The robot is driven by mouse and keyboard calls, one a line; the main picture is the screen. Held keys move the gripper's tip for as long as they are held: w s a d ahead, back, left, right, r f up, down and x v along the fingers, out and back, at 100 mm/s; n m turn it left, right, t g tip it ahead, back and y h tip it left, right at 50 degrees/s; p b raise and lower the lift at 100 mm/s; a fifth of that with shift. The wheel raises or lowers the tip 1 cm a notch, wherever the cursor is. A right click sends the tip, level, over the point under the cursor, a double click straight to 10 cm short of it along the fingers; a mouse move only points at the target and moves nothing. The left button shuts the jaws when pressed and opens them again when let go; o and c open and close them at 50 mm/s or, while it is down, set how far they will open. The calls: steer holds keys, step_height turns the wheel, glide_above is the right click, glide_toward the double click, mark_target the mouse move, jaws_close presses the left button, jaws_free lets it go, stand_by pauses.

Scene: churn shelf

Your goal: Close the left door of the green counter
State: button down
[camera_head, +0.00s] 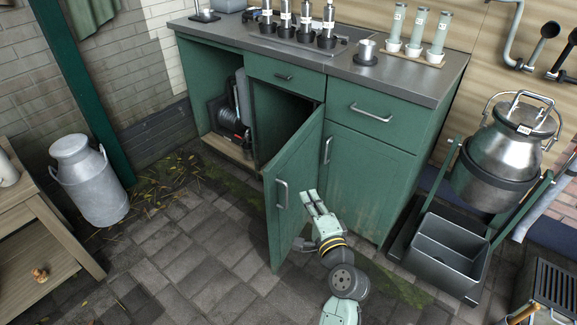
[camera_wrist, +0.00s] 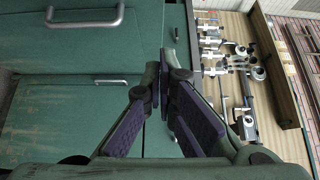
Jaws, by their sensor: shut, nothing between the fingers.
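The green counter (camera_head: 375,129) stands against the wall with a grey top. Its left door (camera_head: 302,178) is swung well open toward the front, with a bar handle (camera_head: 282,193) near its free edge. The dark cabinet opening (camera_head: 280,122) shows behind it. My gripper (camera_head: 313,202) is low, to the right of the open door, on the side of its handle face. The fingers are shut and empty; they also show in the wrist view (camera_wrist: 160,90). I cannot tell whether they touch the door.
The right door (camera_head: 365,180) is closed. An open bay at the left holds a reel (camera_head: 230,120). A milk can (camera_head: 90,180) and a wooden table (camera_head: 40,220) stand left. Paving at left front is clear.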

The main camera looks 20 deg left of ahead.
steer(key=p, duration=0.3)
glide_toward(281, 159)
steer(key=w, duration=0.3)
steer(key=shift+w+a+r+p, duration=0.15)
steer(key=shift+a+p, duration=0.15)
steer(key=shift+a, duration=0.35)
steer(key=shift+w+a+p, duration=0.2)
steer(key=shift+a+p, duration=0.1)
steer(key=shift+a, duration=0.35)
